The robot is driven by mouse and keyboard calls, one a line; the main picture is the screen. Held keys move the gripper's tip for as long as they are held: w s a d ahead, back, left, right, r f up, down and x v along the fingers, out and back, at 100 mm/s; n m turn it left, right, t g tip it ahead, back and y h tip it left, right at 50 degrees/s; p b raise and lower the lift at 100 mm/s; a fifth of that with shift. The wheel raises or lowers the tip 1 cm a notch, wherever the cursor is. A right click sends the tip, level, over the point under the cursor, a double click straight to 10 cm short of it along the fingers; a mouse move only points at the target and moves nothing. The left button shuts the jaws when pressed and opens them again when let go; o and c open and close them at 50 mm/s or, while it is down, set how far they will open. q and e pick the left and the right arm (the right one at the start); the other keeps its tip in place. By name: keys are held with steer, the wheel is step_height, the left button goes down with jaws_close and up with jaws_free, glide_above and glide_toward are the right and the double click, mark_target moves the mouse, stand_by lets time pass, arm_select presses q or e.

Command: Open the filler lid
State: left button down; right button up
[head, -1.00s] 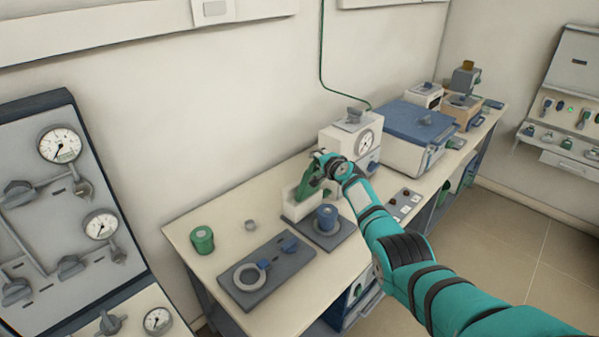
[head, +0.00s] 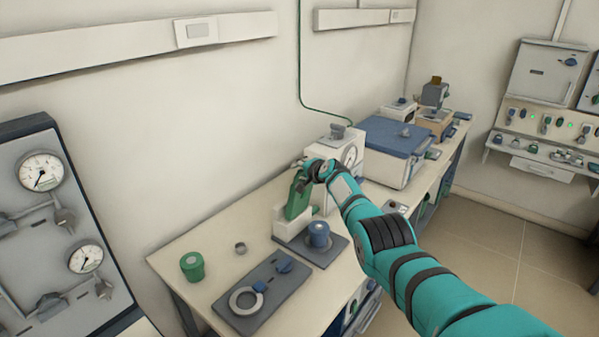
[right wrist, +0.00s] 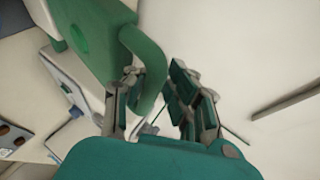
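The green filler lid (head: 297,198) stands steeply raised on a low white body (head: 291,224) on the bench. In the right wrist view the lid (right wrist: 92,38) is at upper left, with its curved green handle (right wrist: 153,72) reaching between my fingers. My right gripper (head: 307,169) is at the top of the lid. In the right wrist view its fingers (right wrist: 155,98) are apart, with the handle close to the left finger and a gap to the right finger. Whether the left finger touches the handle is unclear. My left gripper is out of view.
A blue-capped cylinder (head: 318,234) stands on a dark plate in front of the lid. A white gauge box (head: 346,152) is close behind my gripper.

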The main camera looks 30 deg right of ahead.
steer(key=o, duration=0.4)
steer(key=shift+s+d+r, duration=0.15)
steer(key=shift+d+r, duration=0.05)
steer(key=shift+r, duration=0.05)
steer(key=shift+o, duration=0.3)
steer(key=shift+f, duration=0.2)
steer(key=shift+s+d+r, duration=0.2)
steer(key=shift+s+d, duration=0.05)
steer(key=shift+s, duration=0.2)
steer(key=v, duration=1.1)
steer(key=shift+a, duration=0.25)
